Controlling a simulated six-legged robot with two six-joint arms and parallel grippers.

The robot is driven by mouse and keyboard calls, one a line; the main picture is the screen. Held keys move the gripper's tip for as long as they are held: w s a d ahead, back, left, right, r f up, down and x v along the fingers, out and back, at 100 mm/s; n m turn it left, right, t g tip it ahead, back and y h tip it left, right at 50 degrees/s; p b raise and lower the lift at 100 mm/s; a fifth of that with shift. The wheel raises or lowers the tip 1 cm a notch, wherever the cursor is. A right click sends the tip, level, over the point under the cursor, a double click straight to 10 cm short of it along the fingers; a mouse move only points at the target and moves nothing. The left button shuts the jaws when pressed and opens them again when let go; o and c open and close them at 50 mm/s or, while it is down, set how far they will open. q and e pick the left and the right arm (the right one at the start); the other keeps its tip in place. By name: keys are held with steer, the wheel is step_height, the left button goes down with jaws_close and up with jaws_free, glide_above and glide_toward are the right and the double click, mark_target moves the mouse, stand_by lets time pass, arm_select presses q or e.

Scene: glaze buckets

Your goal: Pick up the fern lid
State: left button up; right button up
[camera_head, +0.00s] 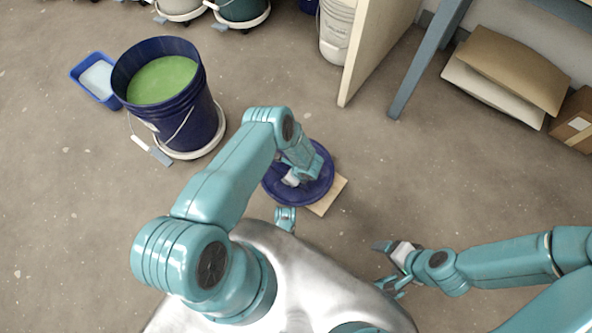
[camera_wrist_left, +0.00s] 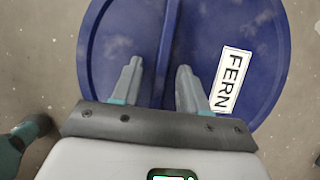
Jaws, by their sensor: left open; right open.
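The fern lid (camera_head: 320,188) is a round dark blue disc with a raised rim, lying on a light wooden board on the floor. In the left wrist view the lid (camera_wrist_left: 255,40) fills the upper middle, with a white FERN label and a straight ridge across its middle. My left gripper (camera_wrist_left: 155,72) is open just above the lid, its two fingers on either side of the ridge; I cannot tell whether they touch it. In the head view my left arm hides part of the lid. My right gripper (camera_head: 388,268) is open and empty, low at the right, away from the lid.
A blue bucket (camera_head: 205,118) of green glaze stands on a white wheeled base at the left. A small blue tray (camera_head: 78,66) is beside it. The wooden board (camera_head: 332,194) sticks out under the lid.

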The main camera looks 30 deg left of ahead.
arm_select(q)
jaws_close()
stand_by(0.3)
